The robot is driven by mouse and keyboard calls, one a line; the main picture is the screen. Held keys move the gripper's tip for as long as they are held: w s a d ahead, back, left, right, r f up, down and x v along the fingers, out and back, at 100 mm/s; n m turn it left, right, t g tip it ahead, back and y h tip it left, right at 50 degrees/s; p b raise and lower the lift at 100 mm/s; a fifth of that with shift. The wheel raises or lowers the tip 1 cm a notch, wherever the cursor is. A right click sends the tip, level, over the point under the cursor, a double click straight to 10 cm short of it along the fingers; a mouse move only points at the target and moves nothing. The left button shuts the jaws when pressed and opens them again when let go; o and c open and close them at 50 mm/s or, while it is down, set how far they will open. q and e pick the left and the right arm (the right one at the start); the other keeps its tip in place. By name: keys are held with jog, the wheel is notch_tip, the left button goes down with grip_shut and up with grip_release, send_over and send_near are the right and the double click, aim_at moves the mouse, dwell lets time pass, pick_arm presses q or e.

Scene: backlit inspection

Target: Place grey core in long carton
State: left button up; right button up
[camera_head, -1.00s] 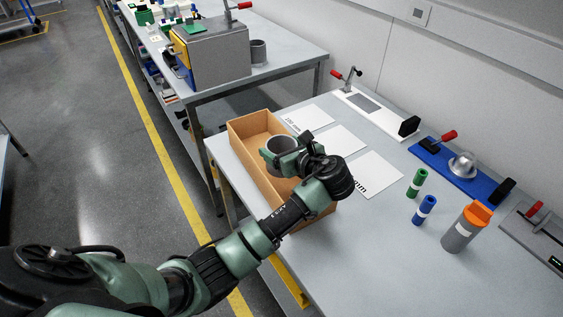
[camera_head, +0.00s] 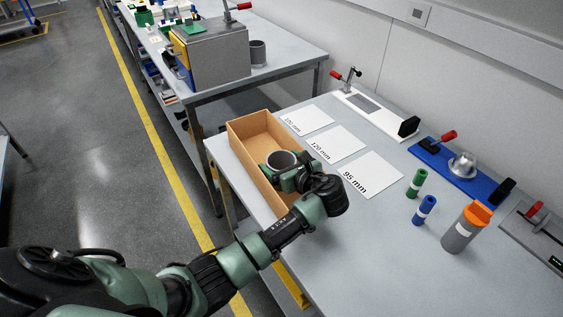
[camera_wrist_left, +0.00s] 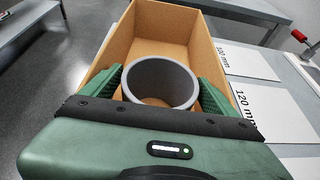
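The grey core (camera_head: 283,158) is a short, open-topped grey tube, upright between the fingers of my left gripper (camera_head: 284,170). In the left wrist view the two green fingers press on either side of the core (camera_wrist_left: 161,80). The long carton (camera_head: 249,130) is a brown, open-topped box on the table; its far part is empty. The core is over the near half of the carton, and carton floor shows through it in the left wrist view. I cannot tell whether its bottom touches the floor. My right gripper is not in view.
White sheets marked with lengths, such as the 95 mm sheet (camera_head: 370,174), lie right of the carton. A green cylinder (camera_head: 416,183), a blue cylinder (camera_head: 424,210) and an orange-capped grey cylinder (camera_head: 463,232) stand further right. Clamp fixtures line the wall side. The table's front right is clear.

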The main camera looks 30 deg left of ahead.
pick_arm(q)
jog(key=shift+r, duration=0.1)
jog(key=v, duration=1.2)
jog(key=shift+r, duration=0.1)
